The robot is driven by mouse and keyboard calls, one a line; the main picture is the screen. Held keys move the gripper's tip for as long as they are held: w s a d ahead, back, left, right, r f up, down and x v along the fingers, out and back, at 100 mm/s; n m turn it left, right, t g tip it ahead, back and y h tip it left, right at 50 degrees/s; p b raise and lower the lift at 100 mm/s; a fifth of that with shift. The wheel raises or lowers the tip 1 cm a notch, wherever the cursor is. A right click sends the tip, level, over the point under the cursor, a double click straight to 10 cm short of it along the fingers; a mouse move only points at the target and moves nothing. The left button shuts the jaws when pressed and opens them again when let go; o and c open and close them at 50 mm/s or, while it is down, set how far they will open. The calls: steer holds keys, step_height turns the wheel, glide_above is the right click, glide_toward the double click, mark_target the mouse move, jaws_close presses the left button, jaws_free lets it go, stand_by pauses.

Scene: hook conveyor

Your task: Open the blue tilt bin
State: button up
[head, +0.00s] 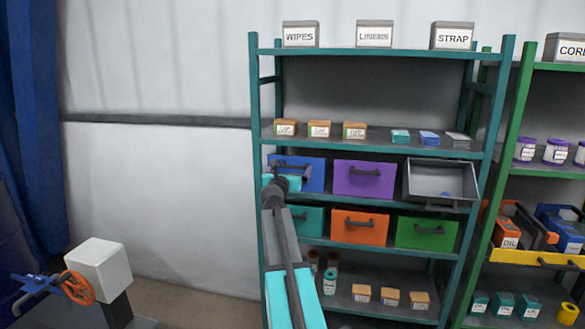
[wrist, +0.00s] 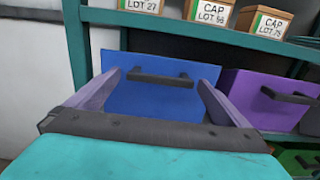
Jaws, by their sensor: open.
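The blue tilt bin (head: 314,178) is at the left end of the upper bin row on the teal shelf. Its blue front (wrist: 135,100) appears closed, and its dark bar handle (wrist: 160,79) runs across the upper part. My gripper (wrist: 158,84) is open and empty, with one finger on each side of the handle in the wrist view. I cannot tell how far the fingertips are from the bin front. In the head view my arm and gripper (head: 290,170) hide the lower left part of the bin.
A purple bin (head: 364,179) is directly right of the blue one. A grey bin (head: 442,182) beyond it is tilted open. Teal, orange (head: 359,227) and green bins are below. Boxes stand on the shelf above. A handwheel (head: 76,287) stands at lower left.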

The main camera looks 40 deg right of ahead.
steer(key=shift+x, duration=0.75)
steer(key=c, duration=1.3)
